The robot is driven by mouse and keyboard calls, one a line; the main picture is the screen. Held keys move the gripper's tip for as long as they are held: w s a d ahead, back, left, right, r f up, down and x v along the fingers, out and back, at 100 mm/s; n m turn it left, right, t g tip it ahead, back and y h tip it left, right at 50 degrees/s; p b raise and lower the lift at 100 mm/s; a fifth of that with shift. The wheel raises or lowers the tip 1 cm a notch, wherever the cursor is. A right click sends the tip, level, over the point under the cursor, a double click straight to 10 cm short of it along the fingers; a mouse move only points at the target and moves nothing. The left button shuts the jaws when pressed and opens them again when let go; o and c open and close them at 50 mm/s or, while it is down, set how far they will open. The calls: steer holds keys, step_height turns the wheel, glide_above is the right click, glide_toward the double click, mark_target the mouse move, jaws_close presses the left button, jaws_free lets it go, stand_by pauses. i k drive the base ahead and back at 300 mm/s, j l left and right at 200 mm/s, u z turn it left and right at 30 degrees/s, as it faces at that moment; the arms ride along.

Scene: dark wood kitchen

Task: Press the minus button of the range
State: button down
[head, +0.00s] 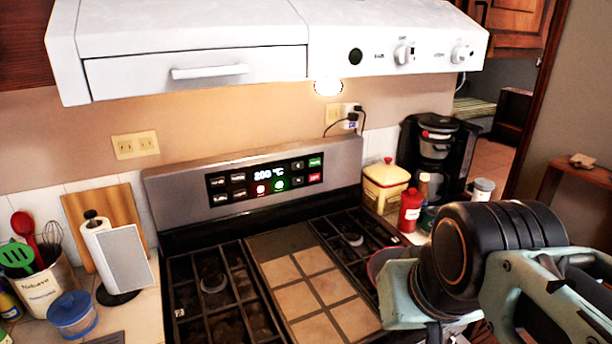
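The range (250,250) stands against the wall, with a raised silver back panel. Its black control panel (265,182) shows a lit display reading about 200 (269,175). Red and green lit buttons and several dark buttons surround the display. Small dark buttons sit to its right, one upper (297,165) and one lower (298,181). Their symbols are too small to read, so I cannot tell which is the minus button. My arm reaches in from the lower right, in front of the range's right side and apart from the control panel. My gripper's fingertips are not visible.
A white range hood (270,45) overhangs the range. To the right stand a yellow canister (385,187), a red bottle (410,212) and a black coffee maker (437,155). A paper towel holder (122,262) and utensil crock (47,290) stand left. Space before the control panel is clear.

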mark_target(298, 181)
steer(key=i+l, duration=0.1)
steer(key=l, duration=0.3)
steer(key=i+l, duration=0.1)
steer(key=l, duration=0.25)
steer(key=i+l, duration=0.1)
steer(key=l, duration=0.3)
